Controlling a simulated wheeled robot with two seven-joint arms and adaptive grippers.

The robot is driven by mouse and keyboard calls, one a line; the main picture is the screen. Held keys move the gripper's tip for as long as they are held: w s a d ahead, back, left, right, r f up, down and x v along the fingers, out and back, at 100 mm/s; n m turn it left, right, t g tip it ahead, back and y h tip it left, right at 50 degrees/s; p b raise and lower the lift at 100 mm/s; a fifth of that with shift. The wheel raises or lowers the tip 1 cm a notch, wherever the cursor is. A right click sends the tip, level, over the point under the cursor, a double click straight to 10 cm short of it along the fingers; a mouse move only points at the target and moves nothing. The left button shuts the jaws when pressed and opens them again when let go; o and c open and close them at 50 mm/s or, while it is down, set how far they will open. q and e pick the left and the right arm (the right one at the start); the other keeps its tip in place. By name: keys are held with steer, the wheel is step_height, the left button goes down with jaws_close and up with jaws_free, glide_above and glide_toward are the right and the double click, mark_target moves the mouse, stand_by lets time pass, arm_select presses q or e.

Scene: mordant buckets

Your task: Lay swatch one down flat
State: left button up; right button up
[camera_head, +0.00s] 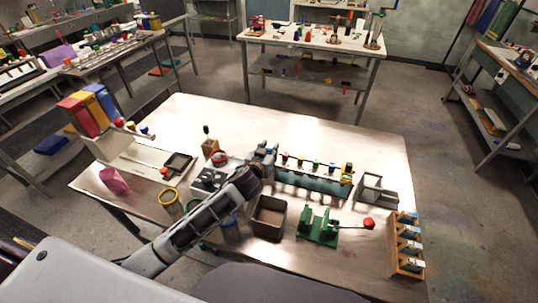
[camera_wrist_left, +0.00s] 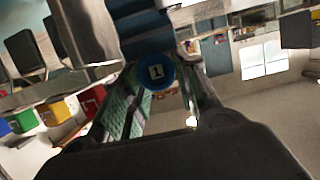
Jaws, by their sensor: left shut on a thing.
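My left gripper (camera_head: 262,157) is over the middle of the table, beside the left end of a rack (camera_head: 318,182) with several coloured knobs. In the left wrist view its fingers (camera_wrist_left: 157,85) are shut around a piece with a round blue face (camera_wrist_left: 157,73) and a white label reading 1, which I take to be swatch one. The rest of the swatch is hidden by the fingers, and I cannot make it out in the head view. My right gripper is not in view.
A dark square bin (camera_head: 268,218), a green device (camera_head: 318,227) with a red knob, and yellow-rimmed (camera_head: 168,197) and blue-rimmed buckets stand near the front. A grey box (camera_head: 375,190) and wooden rack (camera_head: 405,250) are at right. The table's back (camera_head: 300,125) is clear.

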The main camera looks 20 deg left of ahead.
arm_select(q)
steer(key=shift+r, duration=0.1)
steer(key=shift+r, duration=4.95)
steer(key=shift+s+f, duration=0.1)
